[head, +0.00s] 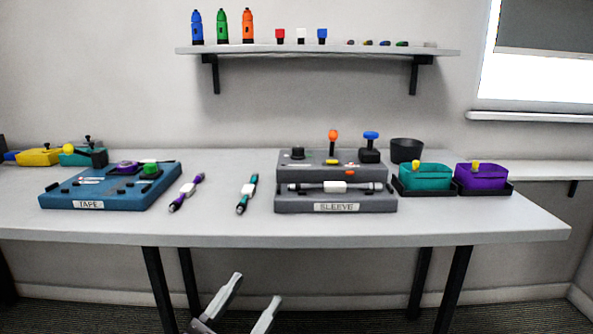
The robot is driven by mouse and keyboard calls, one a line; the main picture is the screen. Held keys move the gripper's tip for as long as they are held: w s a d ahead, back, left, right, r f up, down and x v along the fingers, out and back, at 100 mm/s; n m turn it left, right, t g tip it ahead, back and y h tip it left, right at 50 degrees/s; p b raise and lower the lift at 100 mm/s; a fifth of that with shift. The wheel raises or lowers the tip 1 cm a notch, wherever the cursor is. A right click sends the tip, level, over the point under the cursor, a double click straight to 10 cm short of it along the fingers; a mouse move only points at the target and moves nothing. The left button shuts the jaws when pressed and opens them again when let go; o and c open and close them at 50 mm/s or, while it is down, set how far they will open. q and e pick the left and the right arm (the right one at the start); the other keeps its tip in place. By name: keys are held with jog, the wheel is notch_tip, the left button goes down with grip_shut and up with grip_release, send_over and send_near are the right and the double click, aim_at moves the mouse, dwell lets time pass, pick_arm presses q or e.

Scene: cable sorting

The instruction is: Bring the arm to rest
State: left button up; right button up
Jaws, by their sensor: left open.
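My left gripper (250,300) shows at the bottom of the head view. Its two fingers are apart, with nothing between them, and it is below and in front of the table's front edge. My right gripper is not in view. A purple and black cable piece (187,192) and a teal and black cable piece (246,194) lie apart on the table, each with a white band in its middle. A dark cable piece with a white middle (335,188) lies across the grey SLEEVE station (335,207).
The white table (300,236) also bears the blue TAPE station (100,189), a teal box (425,177), a purple box (481,177) and a black cup (406,150). A wall shelf (320,50) holds bottles and small items. The table's front right is clear.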

pick_arm(q)
jog(key=s+a+f+n+g+y, duration=0.2)
jog(key=a+f+n+y, duration=0.15)
jog(key=f, duration=0.45)
jog(key=s+a+f+n+g+y, duration=0.15)
jog(key=a+f+y, duration=0.25)
jog(key=f, duration=0.4)
jog(key=s+a+f+n+g+y, duration=0.1)
jog(key=s+a+f+g, duration=0.15)
jog(key=s+f, duration=0.4)
jog(key=s+a+f+n+g+y, duration=0.2)
jog(key=s+f+g, duration=0.1)
jog(key=s+f, duration=0.35)
notch_tip(320, 180, up, 15)
jog(key=a+p, duration=0.1)
jog(key=p, duration=1.7)
jog(key=shift+a+r+p, duration=0.15)
jog(key=shift+a+p, duration=0.1)
jog(key=shift+p, duration=0.05)
